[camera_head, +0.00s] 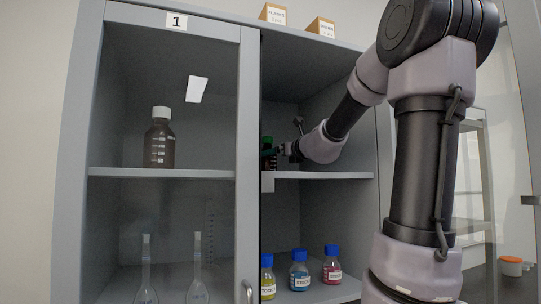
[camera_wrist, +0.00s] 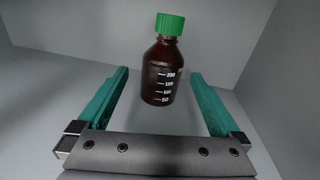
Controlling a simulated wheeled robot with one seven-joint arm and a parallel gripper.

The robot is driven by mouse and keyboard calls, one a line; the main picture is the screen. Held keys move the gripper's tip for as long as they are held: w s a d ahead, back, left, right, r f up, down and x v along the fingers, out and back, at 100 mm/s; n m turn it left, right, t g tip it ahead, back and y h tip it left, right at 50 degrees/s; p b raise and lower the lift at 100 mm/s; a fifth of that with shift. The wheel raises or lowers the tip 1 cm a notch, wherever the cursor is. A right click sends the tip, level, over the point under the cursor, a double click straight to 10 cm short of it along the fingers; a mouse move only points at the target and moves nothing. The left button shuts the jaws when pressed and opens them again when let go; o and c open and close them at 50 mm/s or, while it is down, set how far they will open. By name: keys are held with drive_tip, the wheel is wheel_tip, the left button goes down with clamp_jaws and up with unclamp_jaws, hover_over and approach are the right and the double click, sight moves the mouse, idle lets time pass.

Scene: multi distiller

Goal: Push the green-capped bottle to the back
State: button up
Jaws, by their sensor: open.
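The green-capped bottle (camera_wrist: 161,72) is brown with white volume marks. In the wrist view it stands upright on the shelf (camera_wrist: 190,127), ahead of my gripper (camera_wrist: 160,75) and centred between its fingers. The two teal fingers are open, one on each side of the bottle's lower part. I see no finger touching it. In the head view the bottle (camera_head: 268,152) is partly hidden by the cabinet's middle post and my gripper (camera_head: 281,151), which reaches into the right upper compartment.
A white-capped brown bottle (camera_head: 159,138) stands behind the left door. Blue-capped bottles (camera_head: 300,271) stand on the lower right shelf, below my arm. Two flasks (camera_head: 197,277) stand at lower left. The middle post (camera_head: 248,130) is close to my gripper. The compartment's back wall shows behind the bottle.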

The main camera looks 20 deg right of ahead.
drive_tip(key=shift+d+f+m, duration=0.1)
drive_tip(key=shift+d+m, duration=0.1)
drive_tip(key=shift+m, duration=0.3)
drive_tip(key=shift+w, duration=0.2)
drive_tip(key=w, duration=0.3)
drive_tip(key=w+a, duration=0.1)
drive_tip(key=w, duration=0.6)
drive_tip(key=shift+w+a, duration=0.2)
drive_tip(key=shift+a, duration=0.05)
